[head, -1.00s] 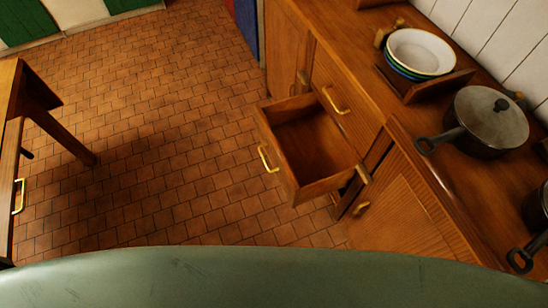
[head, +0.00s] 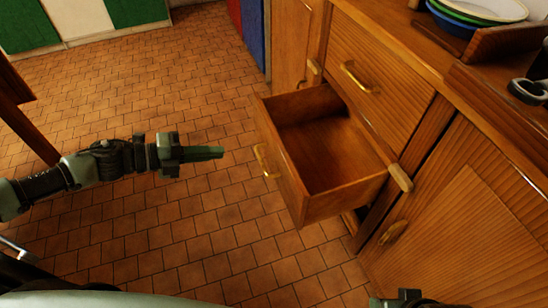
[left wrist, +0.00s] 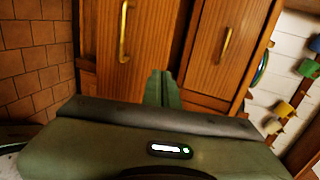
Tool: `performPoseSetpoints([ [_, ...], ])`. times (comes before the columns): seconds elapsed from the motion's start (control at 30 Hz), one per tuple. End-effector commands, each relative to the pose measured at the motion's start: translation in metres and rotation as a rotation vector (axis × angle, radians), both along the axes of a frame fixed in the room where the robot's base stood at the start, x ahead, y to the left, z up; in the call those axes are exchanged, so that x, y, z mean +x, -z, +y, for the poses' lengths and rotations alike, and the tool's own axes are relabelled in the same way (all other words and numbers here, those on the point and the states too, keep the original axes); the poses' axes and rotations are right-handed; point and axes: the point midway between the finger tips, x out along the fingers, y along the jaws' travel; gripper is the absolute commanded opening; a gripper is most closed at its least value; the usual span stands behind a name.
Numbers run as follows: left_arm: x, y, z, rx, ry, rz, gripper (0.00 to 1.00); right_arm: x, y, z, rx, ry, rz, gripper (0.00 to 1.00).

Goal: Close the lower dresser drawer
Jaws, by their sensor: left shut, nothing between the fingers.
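The lower dresser drawer (head: 345,200) is pulled well out and looks empty in the head view. Its brass handle (head: 263,161) is on the front, facing left. My left gripper (head: 205,153) is shut and empty, to the left of the drawer front, with its fingers pointing right toward it and a visible gap between. In the left wrist view the shut fingers (left wrist: 162,88) point at the dresser, and a brass handle (left wrist: 124,32) shows on what looks like the lower drawer front. A green part of my right arm (head: 400,299) shows at the bottom edge; its jaws cannot be made out.
The upper drawer (head: 372,70) is shut, with a brass handle. A cupboard door (head: 470,220) is to the right of the open drawer. Stacked bowls (head: 480,12) stand on the dresser top. Tiled floor (head: 150,235) is clear left of the drawer. A wooden table (head: 30,125) is at far left.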

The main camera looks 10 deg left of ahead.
Motion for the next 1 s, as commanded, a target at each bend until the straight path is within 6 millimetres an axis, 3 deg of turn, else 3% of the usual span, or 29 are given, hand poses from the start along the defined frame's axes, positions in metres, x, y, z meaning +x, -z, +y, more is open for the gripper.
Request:
performPoseSetpoints([
  [0.27, 0.01, 0.004, -0.019, 0.002, 0.013, -0.009, 0.0, -0.001, 0.0, 0.0, -0.001, 0.0, -0.002, 0.54],
  [0.7, 0.057, 0.027, -0.088, 0.004, 0.012, -0.009, 0.0, 0.012, -0.001, 0.003, 0.01, -0.004, -0.056, 0.54],
  [1.0, 0.073, 0.028, -0.112, 0.004, 0.01, -0.005, 0.0, 0.009, 0.0, 0.002, 0.008, -0.004, -0.043, 0.54],
])
